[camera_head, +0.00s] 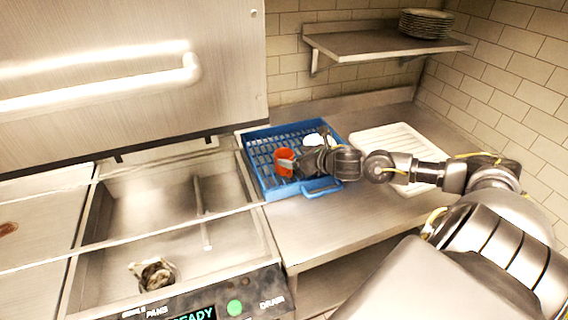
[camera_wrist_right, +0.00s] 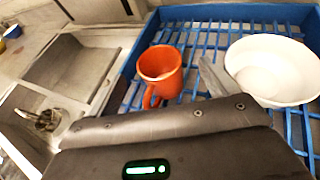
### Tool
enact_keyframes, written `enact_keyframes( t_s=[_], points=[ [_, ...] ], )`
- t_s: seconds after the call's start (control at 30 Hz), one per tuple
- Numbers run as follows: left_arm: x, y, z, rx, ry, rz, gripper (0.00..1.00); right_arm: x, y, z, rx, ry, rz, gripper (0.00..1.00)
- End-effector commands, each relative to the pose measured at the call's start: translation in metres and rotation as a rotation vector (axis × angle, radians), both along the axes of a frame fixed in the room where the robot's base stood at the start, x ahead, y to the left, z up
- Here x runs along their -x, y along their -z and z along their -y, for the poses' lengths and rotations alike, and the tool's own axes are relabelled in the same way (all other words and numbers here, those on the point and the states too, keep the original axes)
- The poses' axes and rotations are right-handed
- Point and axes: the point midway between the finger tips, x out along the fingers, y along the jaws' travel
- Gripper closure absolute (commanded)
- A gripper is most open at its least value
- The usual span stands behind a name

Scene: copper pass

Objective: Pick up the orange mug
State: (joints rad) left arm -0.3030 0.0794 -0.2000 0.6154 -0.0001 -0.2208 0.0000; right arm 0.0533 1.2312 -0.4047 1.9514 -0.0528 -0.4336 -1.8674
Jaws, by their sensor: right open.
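The orange mug (camera_head: 284,161) stands upright in the blue dish rack (camera_head: 316,193), near its left side. In the right wrist view the mug (camera_wrist_right: 161,66) shows its open top, with its handle toward my gripper. My right gripper (camera_head: 300,160) is over the rack at the mug's right side. It is open, and one finger (camera_wrist_right: 210,75) shows between the mug and a white bowl (camera_wrist_right: 274,70). I cannot tell whether the fingers touch the mug. My left gripper is not in view.
The white bowl sits in the rack beside the mug. A white ribbed drainboard (camera_head: 397,142) lies right of the rack. A sink basin (camera_head: 170,215) and a large metal hood (camera_head: 130,70) are left. A shelf (camera_head: 380,43) with stacked plates (camera_head: 426,23) hangs above.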

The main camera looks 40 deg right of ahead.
Motion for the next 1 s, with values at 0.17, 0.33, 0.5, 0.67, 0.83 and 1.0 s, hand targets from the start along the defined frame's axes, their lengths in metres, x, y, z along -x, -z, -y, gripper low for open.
enact_keyframes(
  t_s=[0.17,0.33,0.5,0.67,0.83,1.0],
  points=[
    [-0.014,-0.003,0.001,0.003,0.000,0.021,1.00,-0.006,0.003,-0.001,-0.001,-0.001,-0.001,0.15],
    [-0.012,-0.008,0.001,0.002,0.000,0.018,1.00,-0.010,0.003,-0.001,-0.001,0.002,-0.001,0.15],
    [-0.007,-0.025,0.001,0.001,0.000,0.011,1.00,-0.029,0.010,-0.005,-0.005,0.003,-0.001,0.15],
    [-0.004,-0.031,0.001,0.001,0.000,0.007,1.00,-0.046,0.020,-0.007,-0.002,0.003,0.000,0.15],
    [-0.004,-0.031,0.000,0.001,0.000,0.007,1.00,-0.052,0.025,-0.008,0.000,0.001,-0.001,0.15],
    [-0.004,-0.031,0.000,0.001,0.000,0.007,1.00,-0.051,0.025,-0.008,0.001,0.001,-0.002,0.16]
  ],
)
